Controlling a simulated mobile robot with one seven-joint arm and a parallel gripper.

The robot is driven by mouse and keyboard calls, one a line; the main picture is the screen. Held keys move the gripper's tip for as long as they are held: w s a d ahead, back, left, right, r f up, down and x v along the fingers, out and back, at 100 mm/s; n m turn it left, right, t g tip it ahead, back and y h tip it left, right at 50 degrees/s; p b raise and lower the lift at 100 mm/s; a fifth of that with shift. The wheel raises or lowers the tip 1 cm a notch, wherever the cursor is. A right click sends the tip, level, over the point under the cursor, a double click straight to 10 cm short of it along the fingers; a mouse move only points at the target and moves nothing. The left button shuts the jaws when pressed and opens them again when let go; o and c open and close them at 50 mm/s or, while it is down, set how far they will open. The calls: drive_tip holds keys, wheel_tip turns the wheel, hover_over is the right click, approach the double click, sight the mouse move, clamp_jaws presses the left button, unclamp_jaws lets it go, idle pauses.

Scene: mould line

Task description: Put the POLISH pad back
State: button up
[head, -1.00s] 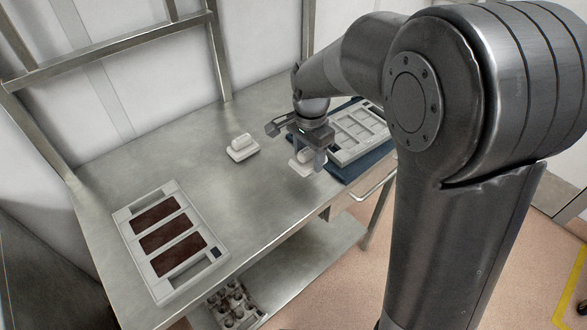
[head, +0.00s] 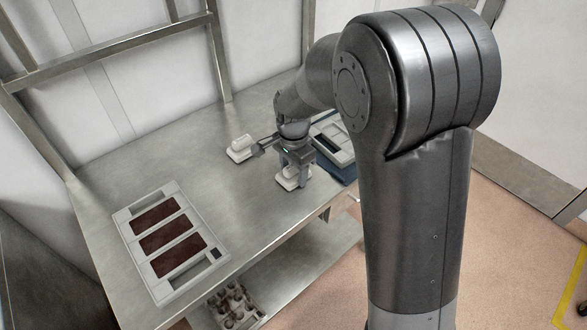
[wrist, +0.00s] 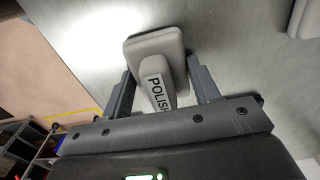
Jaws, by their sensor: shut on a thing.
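The POLISH pad (wrist: 160,84) is a pale grey block with a raised grip that carries the word POLISH. It shows in the wrist view between the two fingers of my gripper (wrist: 165,88). In the head view my gripper (head: 293,170) points down over the front right of the steel table, shut on the pad (head: 287,183). I cannot tell whether the pad touches the table. A similar pale pad (head: 240,148) stands on the table to the left of my gripper; any label on it is not readable.
A grey tray (head: 120,215) with three dark brown strips lies at the table's left. A grey compartmented tray (head: 334,126) on a blue mat (head: 346,172) lies at the right, partly behind my arm. The steel table (head: 215,190) is clear between. A box (head: 237,305) sits on the lower shelf.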

drive_tip(key=o, duration=0.9)
wheel_tip(320, 180, up, 12)
drive_tip(key=shift+r, duration=0.2)
drive_tip(key=s+d+r+n+t, duration=0.35)
drive_tip(key=s+d+r, duration=0.35)
drive_tip(key=s+d, duration=0.4)
drive_tip(key=shift+s+d+f+n+t, duration=0.1)
drive_tip(key=shift+s+d+n+t, duration=0.25)
drive_tip(key=shift+s+d+n, duration=0.9)
drive_tip(key=shift+s+d+f+n+t, duration=0.15)
drive_tip(key=shift+s+d+n+t, duration=0.35)
drive_tip(key=shift+s+d, duration=1.3)
drive_tip(key=shift+s+d+f+n+t, duration=0.15)
drive_tip(key=shift+s+d+n, duration=0.85)
drive_tip(key=shift+s, duration=1.05)
